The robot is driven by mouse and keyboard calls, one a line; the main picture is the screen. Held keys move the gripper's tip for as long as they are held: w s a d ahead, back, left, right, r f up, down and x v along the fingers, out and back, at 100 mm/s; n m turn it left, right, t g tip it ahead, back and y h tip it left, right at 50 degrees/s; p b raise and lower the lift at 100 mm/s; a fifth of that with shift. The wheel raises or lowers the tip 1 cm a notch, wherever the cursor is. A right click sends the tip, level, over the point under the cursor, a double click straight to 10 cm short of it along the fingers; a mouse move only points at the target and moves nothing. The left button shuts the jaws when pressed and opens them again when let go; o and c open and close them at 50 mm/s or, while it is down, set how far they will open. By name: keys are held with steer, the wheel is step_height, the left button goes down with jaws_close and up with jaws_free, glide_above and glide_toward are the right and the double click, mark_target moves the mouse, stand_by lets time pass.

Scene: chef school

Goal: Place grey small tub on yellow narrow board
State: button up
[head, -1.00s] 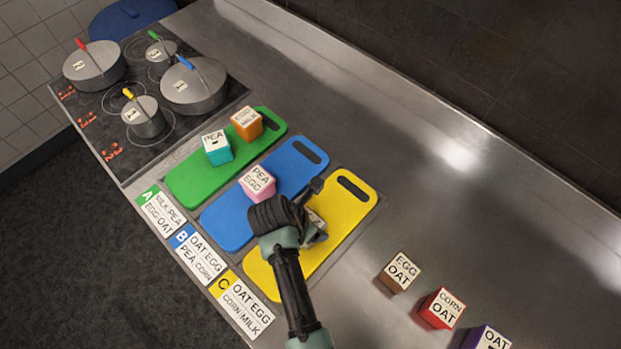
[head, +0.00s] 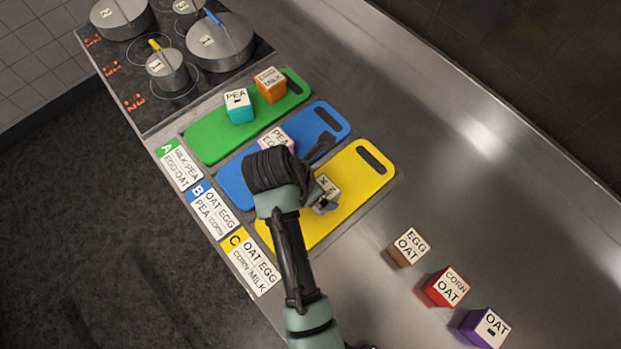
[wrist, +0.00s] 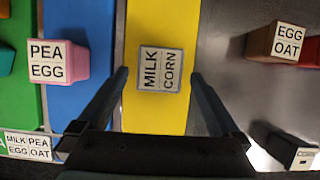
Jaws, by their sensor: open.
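The grey small tub (wrist: 160,70), labelled MILK CORN, sits on the yellow narrow board (wrist: 190,112). In the head view the tub (head: 328,188) is partly hidden by my gripper (head: 325,180), and the yellow board (head: 355,180) lies right of the blue board. In the wrist view my gripper (wrist: 163,75) is open, with one finger on either side of the board's near part. The tub shows between and beyond the fingers, and no finger visibly touches it.
A pink tub (wrist: 66,60) stands on the blue board (head: 320,118). Teal (head: 239,106) and orange (head: 270,85) tubs stand on the green board (head: 210,130). Brown (head: 408,247), red (head: 445,287) and purple (head: 485,328) tubs stand on the counter at right. The counter beyond is clear.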

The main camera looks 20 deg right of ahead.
steer(key=w+a+r+m+t, duration=0.2)
steer(key=w+r+m+t, duration=0.25)
steer(key=r, duration=0.65)
steer(key=w+a+r+m+t+y, duration=0.1)
steer(key=w+a+r+m+t, duration=0.25)
steer(key=r, duration=0.85)
steer(key=w+a+r+m+t, duration=0.1)
steer(key=w+r+m+t, duration=0.2)
steer(key=w+r+t, duration=0.55)
steer(key=s+a+r+m+t+y, duration=0.1)
steer(key=s+r+m+t, duration=0.2)
steer(key=r, duration=0.8)
steer(key=s+a+r+m+t+y, duration=0.1)
steer(key=s+a+r+m+t, duration=0.1)
steer(key=s+r, duration=0.5)
steer(key=s+a+r+m+t+y, duration=0.1)
steer(key=s+r+m+t, duration=0.3)
steer(key=r, duration=1.3)
steer(key=shift+s+a+m, duration=0.25)
steer(key=shift+s+m, duration=0.7)
steer(key=shift+m, duration=0.05)
